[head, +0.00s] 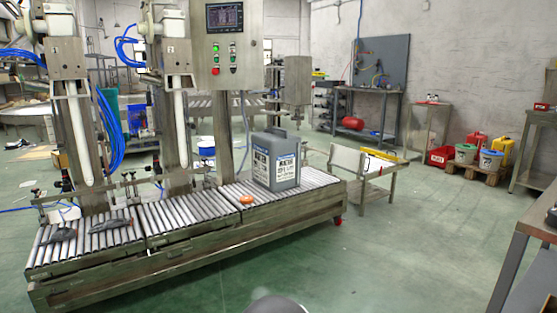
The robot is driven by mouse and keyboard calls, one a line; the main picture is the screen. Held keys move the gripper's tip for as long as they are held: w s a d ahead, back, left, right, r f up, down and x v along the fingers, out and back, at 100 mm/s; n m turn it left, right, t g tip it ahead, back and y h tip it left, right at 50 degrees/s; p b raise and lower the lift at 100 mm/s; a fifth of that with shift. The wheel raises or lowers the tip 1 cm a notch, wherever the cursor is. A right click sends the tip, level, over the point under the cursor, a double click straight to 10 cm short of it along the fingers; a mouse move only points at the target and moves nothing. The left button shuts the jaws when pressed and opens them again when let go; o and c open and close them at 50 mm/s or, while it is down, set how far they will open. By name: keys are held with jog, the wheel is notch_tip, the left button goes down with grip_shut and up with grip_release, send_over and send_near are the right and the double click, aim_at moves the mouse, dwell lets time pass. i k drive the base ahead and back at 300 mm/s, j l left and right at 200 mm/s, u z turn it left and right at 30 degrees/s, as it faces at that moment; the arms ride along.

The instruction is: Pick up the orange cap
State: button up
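The orange cap (246,200) is a small, flat, round piece lying on the roller conveyor (190,254). It sits just left of and in front of a grey jerrycan (284,160) with white and blue labels, apart from it. The jerrycan stands upright on the rollers. My gripper is not in view. A dark rounded shape at the bottom edge seems to be part of my own body.
Two filling columns (172,130) and a control panel (224,45) stand along the conveyor's back. Dark grey objects (63,234) lie on the rollers at left. A white side table (352,161) stands past the right end. Green floor (400,245) is open at right; a bench (535,225) edges in.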

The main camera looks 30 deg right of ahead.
aim_at(245, 200)
jog(key=i+l, duration=1)
jog(key=l, duration=0.2)
jog(key=i+l, duration=1)
jog(key=l, duration=0.2)
jog(key=i+l, duration=0.45)
jog(key=l, duration=0.15)
jog(key=i+l, duration=0.5)
jog(key=i+l+u, duration=0.05)
jog(key=l, duration=0.05)
